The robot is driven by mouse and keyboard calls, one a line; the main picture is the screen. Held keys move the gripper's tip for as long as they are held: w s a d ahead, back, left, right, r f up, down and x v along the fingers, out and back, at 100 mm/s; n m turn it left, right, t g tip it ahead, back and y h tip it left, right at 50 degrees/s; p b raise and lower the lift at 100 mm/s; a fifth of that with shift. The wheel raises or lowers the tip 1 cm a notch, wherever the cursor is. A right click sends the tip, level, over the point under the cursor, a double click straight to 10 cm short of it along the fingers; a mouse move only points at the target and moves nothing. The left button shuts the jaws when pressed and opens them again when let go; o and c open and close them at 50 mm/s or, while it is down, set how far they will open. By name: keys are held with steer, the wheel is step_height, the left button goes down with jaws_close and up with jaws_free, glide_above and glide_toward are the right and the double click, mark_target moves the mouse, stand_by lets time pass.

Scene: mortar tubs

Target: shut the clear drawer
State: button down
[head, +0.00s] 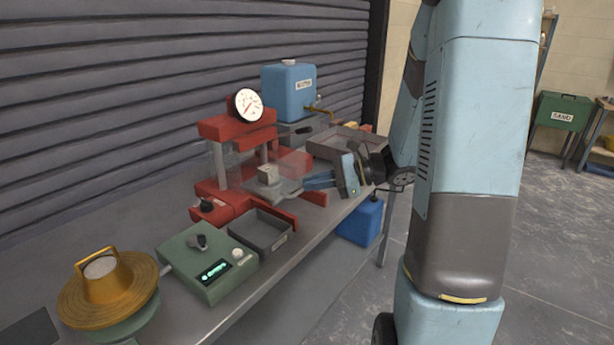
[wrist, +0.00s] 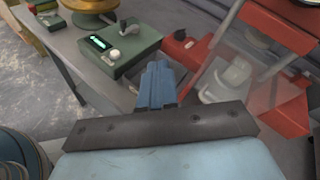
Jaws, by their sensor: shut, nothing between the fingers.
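The clear drawer (head: 293,161) is a see-through, faintly tinted box at the red press, on the side towards my arm. It appears to stand out from the press, but its edges are faint and I cannot tell how far. Its see-through side also shows at the right of the wrist view (wrist: 258,103). The red press (head: 235,127) has a white dial gauge on top and a pale block (head: 267,174) at its middle. My gripper (head: 306,184) is shut and empty, its blue fingers pointing left, close beside the drawer. I cannot tell whether they touch.
A grey open tray (head: 262,232) and a green control box (head: 208,267) stand on the bench in front of the press. A brass-coloured round device (head: 108,290) is at near left. A blue tank (head: 288,92) and another tray (head: 345,143) are behind. Floor lies right.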

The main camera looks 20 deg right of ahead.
steer(key=w+d+f+m+t, duration=0.4)
steer(key=w+d+m+t, duration=0.1)
steer(key=d+m, duration=0.15)
steer(key=m+t+h, duration=0.3)
steer(key=m+t, duration=0.1)
steer(key=m, duration=0.1)
glide_toward(302, 172)
steer(key=x, duration=0.6)
steer(key=shift+w+a, duration=0.25)
steer(key=shift+a, duration=0.05)
